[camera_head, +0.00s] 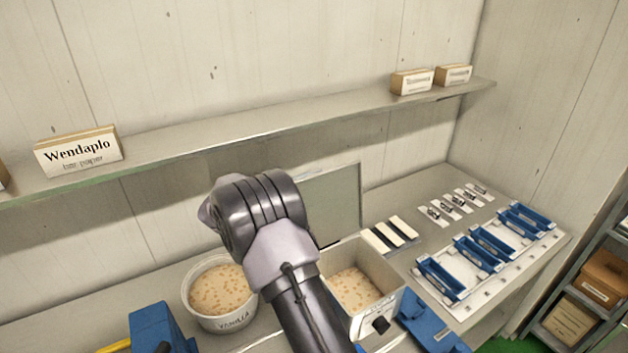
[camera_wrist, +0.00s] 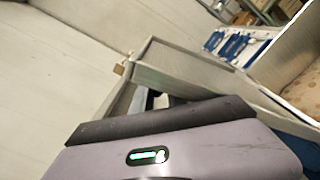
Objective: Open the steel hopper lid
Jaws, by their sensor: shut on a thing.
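The steel hopper (camera_head: 392,303) is a box on the bench, and pale speckled mix shows inside it. Its flat grey lid (camera_head: 336,204) stands raised, roughly upright, at the back of the box, so the top is open. My arm covers the lid's left part in the head view and hides my gripper there. In the wrist view my gripper (camera_wrist: 155,101) is at the edge of the grey lid (camera_wrist: 180,72), shut on it; the exact grip point is mostly hidden. Speckled mix (camera_wrist: 304,92) shows at the right of that view.
A white tub of vanilla mix (camera_head: 221,295) stands left of my arm, near a blue block (camera_head: 158,330). Blue moulds (camera_head: 480,252) sit on a white board at right. A wall shelf (camera_head: 270,118) with boxes runs above the bench.

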